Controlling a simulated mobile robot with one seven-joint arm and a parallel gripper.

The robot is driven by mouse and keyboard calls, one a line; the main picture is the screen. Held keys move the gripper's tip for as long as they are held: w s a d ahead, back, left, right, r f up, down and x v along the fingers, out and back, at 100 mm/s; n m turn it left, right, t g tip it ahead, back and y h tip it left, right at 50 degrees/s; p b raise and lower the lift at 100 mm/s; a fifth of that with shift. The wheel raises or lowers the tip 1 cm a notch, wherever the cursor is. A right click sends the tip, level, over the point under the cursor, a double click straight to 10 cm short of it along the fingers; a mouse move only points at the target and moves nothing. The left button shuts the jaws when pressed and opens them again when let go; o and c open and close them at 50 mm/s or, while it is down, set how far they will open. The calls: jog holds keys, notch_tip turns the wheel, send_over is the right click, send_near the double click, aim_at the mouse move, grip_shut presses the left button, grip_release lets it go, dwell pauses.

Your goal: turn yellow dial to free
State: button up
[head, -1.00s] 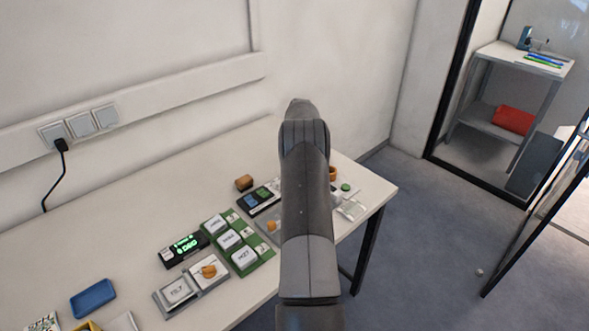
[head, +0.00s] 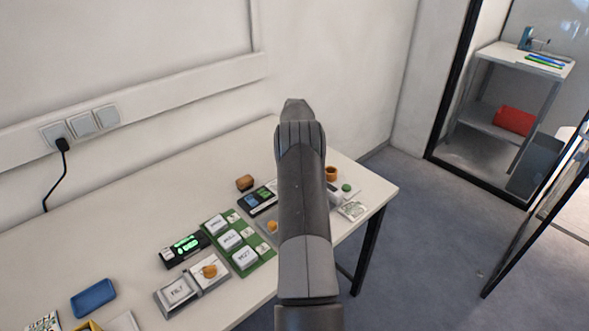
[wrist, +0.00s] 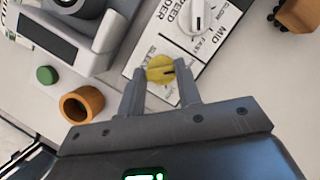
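The yellow dial (wrist: 158,68) sits on a white panel with black print in the wrist view. A dark mark on the dial points to the right; the print beside it is partly hidden. My gripper (wrist: 159,72) is open, with one finger on each side of the dial. A small gap seems to show between each finger and the dial; I cannot tell whether they touch it. In the head view my arm hides the gripper and the yellow dial.
A white speed dial (wrist: 197,18) marked slow, mid and fast lies just beyond. An orange cup (wrist: 82,104) and a green button (wrist: 46,75) are to the left. Several control boxes, such as one with an orange knob (head: 209,271), and a blue tray (head: 93,298) lie on the table.

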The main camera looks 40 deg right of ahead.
jog(key=o, duration=0.5)
jog(key=shift+c, duration=0.2)
jog(key=v, duration=1)
jog(key=shift+r, duration=0.3)
jog(key=shift+w+r, duration=0.1)
jog(key=shift+w, duration=0.05)
